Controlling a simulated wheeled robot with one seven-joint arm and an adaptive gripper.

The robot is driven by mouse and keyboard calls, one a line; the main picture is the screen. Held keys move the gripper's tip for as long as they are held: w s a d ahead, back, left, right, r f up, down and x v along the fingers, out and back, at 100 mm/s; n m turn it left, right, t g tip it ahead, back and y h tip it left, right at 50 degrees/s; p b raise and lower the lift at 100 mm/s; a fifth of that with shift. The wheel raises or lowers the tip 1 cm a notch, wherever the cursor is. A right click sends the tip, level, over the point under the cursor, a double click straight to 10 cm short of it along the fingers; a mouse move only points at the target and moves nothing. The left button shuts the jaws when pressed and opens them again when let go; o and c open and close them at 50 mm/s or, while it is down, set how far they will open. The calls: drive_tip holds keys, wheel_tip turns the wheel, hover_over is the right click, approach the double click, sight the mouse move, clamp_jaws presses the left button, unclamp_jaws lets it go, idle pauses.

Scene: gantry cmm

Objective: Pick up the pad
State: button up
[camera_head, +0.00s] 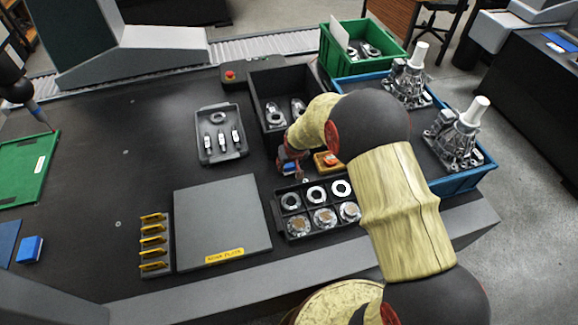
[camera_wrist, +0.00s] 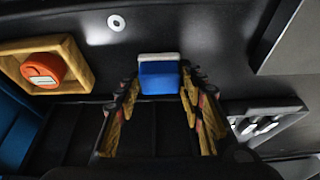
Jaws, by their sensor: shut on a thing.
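The pad (camera_wrist: 160,77), a small blue block with a white strip along one edge, is between the fingertips of my gripper (camera_wrist: 160,84) in the wrist view. The yellow fingers are shut on its two sides. In the head view my gripper (camera_head: 289,162) is at the middle of the dark table, between the black bin and the ring tray, and a bit of the pad (camera_head: 290,169) shows blue there. My arm hides part of the gripper. I cannot tell whether the pad touches the surface below.
A black bin (camera_head: 253,97), a ring tray (camera_head: 281,227) and a wooden holder (camera_head: 318,162) with an orange item (camera_head: 332,159) stand close by. A grey plate (camera_head: 222,220) lies to the left. Another blue block (camera_head: 29,250) is at far left. The table's left middle is clear.

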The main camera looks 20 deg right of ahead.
drive_tip(key=s+d+r+p, duration=0.1)
drive_tip(key=s+r+p, duration=0.3)
drive_tip(key=s+r, duration=0.7)
drive_tip(key=s, duration=0.3)
drive_tip(key=shift+d+p, duration=0.3)
drive_tip(key=shift+p, duration=0.05)
drive_tip(key=o, duration=0.6)
drive_tip(key=c, duration=0.5)
